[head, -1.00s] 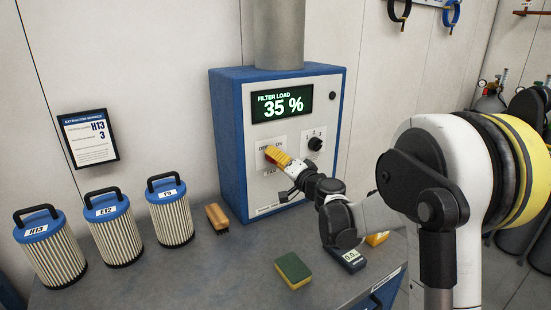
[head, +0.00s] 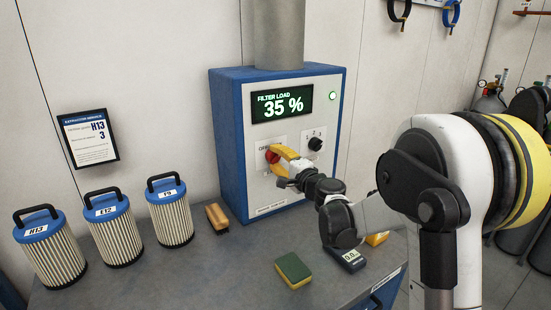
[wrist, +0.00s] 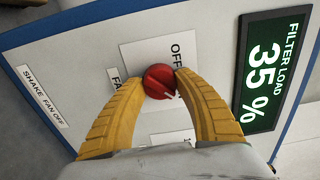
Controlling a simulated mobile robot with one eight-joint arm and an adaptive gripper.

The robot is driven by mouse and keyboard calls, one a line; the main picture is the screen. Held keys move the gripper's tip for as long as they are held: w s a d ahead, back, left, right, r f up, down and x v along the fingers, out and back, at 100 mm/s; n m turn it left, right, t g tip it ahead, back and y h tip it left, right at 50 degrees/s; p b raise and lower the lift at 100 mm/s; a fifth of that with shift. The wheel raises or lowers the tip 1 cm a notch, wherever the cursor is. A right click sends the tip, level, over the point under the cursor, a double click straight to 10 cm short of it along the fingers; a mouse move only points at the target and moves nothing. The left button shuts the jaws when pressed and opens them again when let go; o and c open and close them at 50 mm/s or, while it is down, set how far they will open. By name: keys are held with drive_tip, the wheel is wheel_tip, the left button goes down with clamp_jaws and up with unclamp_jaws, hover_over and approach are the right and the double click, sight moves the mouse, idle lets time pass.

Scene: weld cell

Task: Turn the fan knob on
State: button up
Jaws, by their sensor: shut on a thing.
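The red fan knob (head: 271,157) is on the front of the blue and white extraction box, beside an OFF label. It also shows in the wrist view (wrist: 158,80), with a white pointer mark at its lower right edge in the picture. My gripper (head: 275,154) reaches it with yellow fingers, one on each side, shut on the knob in the wrist view (wrist: 161,84). A finger covers the ON label in the head view.
The display (head: 282,103) reads FILTER LOAD 35 %. A black selector knob (head: 315,144) is close right of my gripper. Filter cartridges (head: 170,213), a brush (head: 217,217), a sponge (head: 293,270) and a meter (head: 348,259) are on the bench.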

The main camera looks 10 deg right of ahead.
idle(0.4)
drive_tip(key=o, duration=1.2)
drive_tip(key=v, duration=1.2)
